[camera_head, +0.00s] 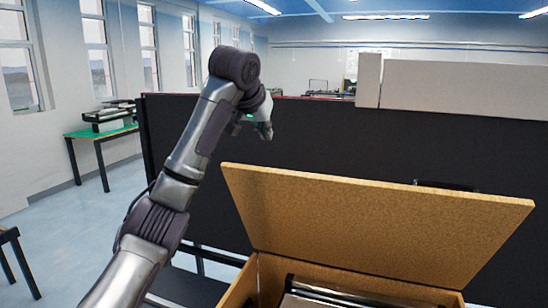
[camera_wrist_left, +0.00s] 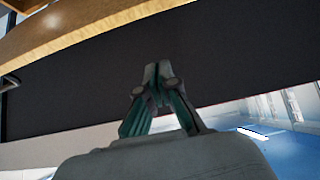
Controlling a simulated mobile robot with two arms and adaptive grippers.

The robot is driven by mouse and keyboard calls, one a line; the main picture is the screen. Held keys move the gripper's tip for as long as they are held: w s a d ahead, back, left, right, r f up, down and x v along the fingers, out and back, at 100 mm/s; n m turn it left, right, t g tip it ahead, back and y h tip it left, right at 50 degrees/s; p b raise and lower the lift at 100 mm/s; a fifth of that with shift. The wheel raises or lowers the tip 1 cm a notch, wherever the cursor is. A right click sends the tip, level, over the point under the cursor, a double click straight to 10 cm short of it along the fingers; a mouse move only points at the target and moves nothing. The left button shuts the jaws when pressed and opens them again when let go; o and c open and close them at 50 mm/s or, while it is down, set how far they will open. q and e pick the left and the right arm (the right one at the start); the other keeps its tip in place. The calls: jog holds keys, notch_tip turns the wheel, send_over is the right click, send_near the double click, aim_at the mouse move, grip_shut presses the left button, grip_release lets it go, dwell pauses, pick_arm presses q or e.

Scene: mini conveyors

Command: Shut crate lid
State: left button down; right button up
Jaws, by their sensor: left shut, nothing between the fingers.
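The crate (camera_head: 240,288) is a tan box at the bottom right of the head view, partly cut off by the frame. Its lid (camera_head: 375,225) is a tan board standing raised and tilted at the crate's back, so the crate is open. The lid's edge appears to show at the upper left of the left wrist view (camera_wrist_left: 100,30). My left gripper (camera_head: 266,132) is above and to the left of the lid's top left corner, apart from it. In the left wrist view its fingers (camera_wrist_left: 157,72) are together and empty. My right gripper is not in view.
A dark object with a metallic bar (camera_head: 345,297) lies inside the crate. A black partition (camera_head: 330,140) stands behind the lid, with pale boxes (camera_head: 455,88) above it. A green-topped table (camera_head: 98,131) stands far left. The air above the lid looks clear.

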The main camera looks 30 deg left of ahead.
aim_at(270, 169)
pick_arm(q)
jog(key=p+x, duration=0.2)
jog(key=x, duration=0.2)
jog(key=shift+f+p, duration=0.1)
jog(key=shift+p, duration=0.25)
jog(key=f+p, duration=0.2)
jog(key=f, duration=0.1)
jog(key=f+p, duration=0.1)
jog(key=shift+w+a+f, duration=0.15)
jog(key=shift+w+f, duration=0.2)
jog(key=shift+w, duration=0.05)
jog(key=shift+s+f, duration=0.15)
jog(key=shift+s, duration=0.4)
jog(key=shift+f, duration=0.15)
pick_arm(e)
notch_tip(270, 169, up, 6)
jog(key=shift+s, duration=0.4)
pick_arm(q)
jog(key=shift+w, duration=0.15)
